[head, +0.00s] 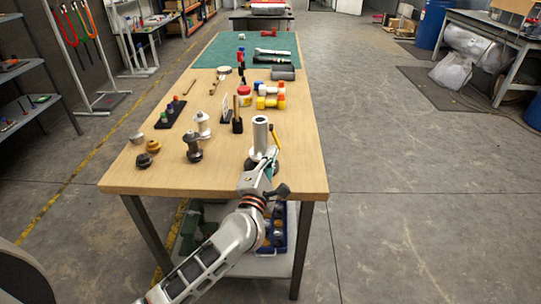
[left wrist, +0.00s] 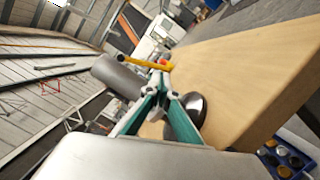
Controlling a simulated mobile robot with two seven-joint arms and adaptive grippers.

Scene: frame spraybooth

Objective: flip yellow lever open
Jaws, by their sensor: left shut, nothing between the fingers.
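The yellow lever (head: 275,137) is on the right side of an upright grey metal cylinder (head: 260,134) near the front right of the wooden table. In the left wrist view the lever (left wrist: 147,64) sticks out beside the cylinder (left wrist: 117,76), past my fingertips, with an orange-red piece at one end. A dark round base (left wrist: 194,106) shows beside the fingers. My left gripper (head: 266,163) is low in front of the cylinder. Its teal fingers (left wrist: 163,88) are shut and empty; I cannot tell whether they touch the fixture. My right gripper is not in view.
The wooden table (head: 225,178) has bare room at its front. Spools (head: 193,148), a black rack (head: 170,113) and a black stand (head: 237,118) lie left of the cylinder. Yellow and orange dumbbell-like pieces (head: 270,103) are behind. A blue bin (head: 291,225) sits on the lower shelf.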

